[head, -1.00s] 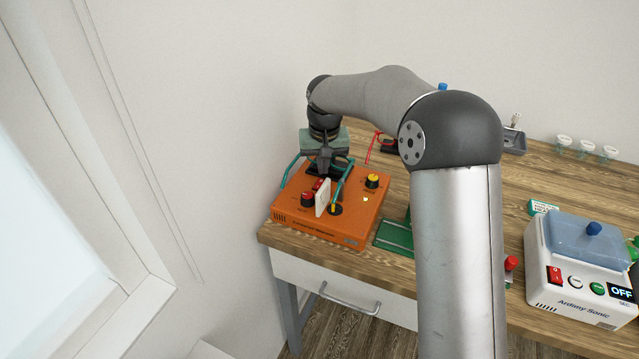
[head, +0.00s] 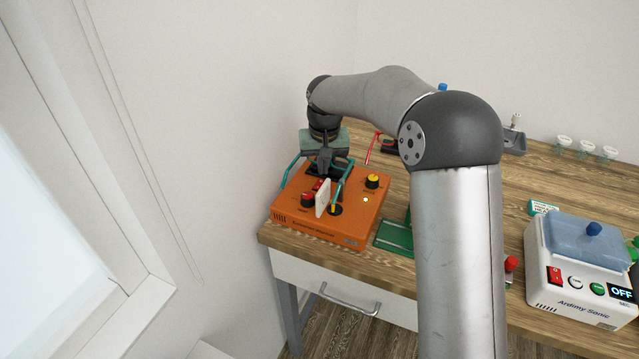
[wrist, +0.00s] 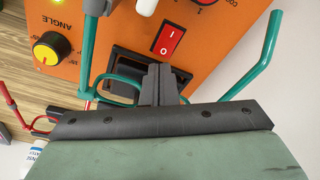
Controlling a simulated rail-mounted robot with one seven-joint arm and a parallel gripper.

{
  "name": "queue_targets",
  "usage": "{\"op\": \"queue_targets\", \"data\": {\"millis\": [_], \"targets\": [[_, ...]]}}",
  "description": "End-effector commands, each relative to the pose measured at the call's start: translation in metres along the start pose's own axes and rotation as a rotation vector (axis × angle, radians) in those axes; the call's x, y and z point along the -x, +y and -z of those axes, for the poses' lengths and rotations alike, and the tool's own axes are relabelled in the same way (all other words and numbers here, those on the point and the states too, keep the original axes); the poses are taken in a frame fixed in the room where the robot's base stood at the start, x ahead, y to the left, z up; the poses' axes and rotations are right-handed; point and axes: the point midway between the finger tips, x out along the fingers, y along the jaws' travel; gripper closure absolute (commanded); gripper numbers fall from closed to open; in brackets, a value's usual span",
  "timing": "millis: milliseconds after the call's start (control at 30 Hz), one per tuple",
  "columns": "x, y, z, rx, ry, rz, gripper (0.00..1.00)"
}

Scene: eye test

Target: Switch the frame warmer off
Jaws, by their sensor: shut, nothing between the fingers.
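The orange unit (head: 290,222) stands at the table's left end; its front lettering is too small to read. Its red rocker switch, marked I and O, is clear in the wrist view (wrist: 167,42) and small in the head view (head: 320,184). Which side is pressed I cannot tell. A small light (head: 365,199) on the panel glows, and a green glow shows near the yellow knob (wrist: 49,49). My gripper (wrist: 160,72) is shut and empty. Its fingertips appear just below the switch in the wrist view, over the edge of a black recess (wrist: 128,85); contact cannot be told.
Teal bent rods with loops (wrist: 262,60), like a spectacle frame, flank my gripper. A white upright plate (head: 322,199) stands on the panel. A red frame (wrist: 10,100) lies nearby. A white-and-blue machine (head: 575,290) reading OFF is far right.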

Motion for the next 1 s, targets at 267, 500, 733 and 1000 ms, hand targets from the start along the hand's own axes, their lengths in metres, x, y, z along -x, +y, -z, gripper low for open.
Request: {"op": "queue_targets", "data": {"millis": [267,500,733,1000], "targets": [[0.0,0.0,0.0,0.0,0.0,0.0,1.0],[-0.0002,0.0,0.0,0.0,0.0,0.0,1.0],[-0.003,0.0,-0.0005,0.0,0.0,0.0,1.0],[-0.0071,0.0,-0.001,0.0,0.0,0.0,1.0]]}}
